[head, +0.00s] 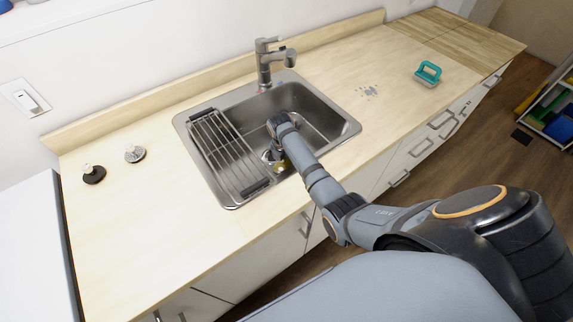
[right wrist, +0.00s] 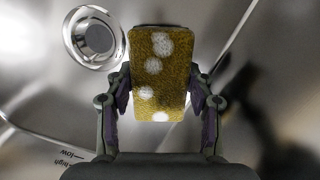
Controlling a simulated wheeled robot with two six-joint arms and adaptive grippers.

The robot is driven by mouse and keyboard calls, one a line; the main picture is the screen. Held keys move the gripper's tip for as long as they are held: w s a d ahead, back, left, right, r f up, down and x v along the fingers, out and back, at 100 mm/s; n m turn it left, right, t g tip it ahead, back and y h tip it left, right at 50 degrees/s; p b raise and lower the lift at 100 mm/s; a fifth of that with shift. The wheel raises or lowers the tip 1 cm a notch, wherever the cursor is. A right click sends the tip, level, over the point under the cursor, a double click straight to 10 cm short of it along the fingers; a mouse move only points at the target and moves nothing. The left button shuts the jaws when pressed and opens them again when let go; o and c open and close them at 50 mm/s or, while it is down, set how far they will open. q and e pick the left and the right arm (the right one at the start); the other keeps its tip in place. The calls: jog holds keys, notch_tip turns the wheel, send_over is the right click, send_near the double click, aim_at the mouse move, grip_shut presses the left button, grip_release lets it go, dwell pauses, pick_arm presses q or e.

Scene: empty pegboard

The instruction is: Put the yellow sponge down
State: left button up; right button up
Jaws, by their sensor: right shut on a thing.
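The yellow sponge (right wrist: 160,75) has pale round spots and fills the middle of the right wrist view. My right gripper (right wrist: 158,95) is shut on it, with one finger on each long side. My left gripper is not in view.
A drain (right wrist: 95,38) lies beside the sponge. A wire rack (head: 228,150) covers the sink's left part, and a faucet (head: 266,65) stands behind. Two small scrubbers (head: 94,174) (head: 135,154) sit on the left counter, otherwise clear.

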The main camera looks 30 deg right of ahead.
aim_at(284, 164)
jog(key=shift+f, duration=1.05)
jog(key=shift+f, duration=0.15)
jog(key=o, duration=0.8)
jog(key=shift+o, duration=0.2)
jog(key=shift+r, duration=0.55)
jog(key=r, duration=0.3)
jog(key=a+r, duration=0.1)
jog(key=r, duration=0.7)
jog(key=shift+s+a+r, duration=0.1)
jog(key=shift+s+a, duration=0.15)
jog(key=shift+s, duration=0.15)
